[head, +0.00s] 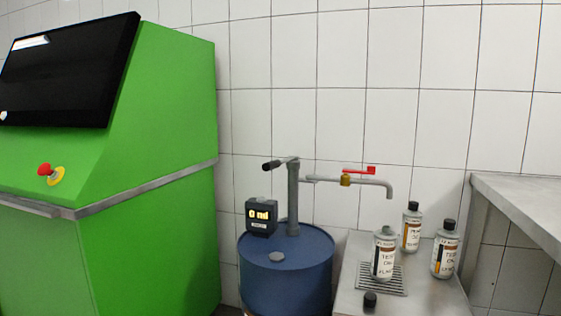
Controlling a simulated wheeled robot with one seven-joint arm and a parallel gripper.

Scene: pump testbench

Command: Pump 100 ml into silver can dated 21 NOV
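A blue drum (285,275) carries a grey hand pump (293,195) with a dark crank handle (271,165). A small black meter (261,215) on it shows a lit 0. The outlet pipe has a red valve lever (358,171) and ends in a downturned spout (389,192). A silver can without a cap (384,258) stands upright on the drain grate, below the spout. A black cap (370,300) lies in front of it. Two capped silver cans stand behind (412,230) and to the right (446,252). The label dates are too small to read surely. My gripper is out of view.
The cans stand on a metal bench (420,296) with a drain grate (396,286). A green cabinet (150,130) with a black screen (68,70) and red button (44,170) fills the left. A higher metal table (525,205) edges in at right.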

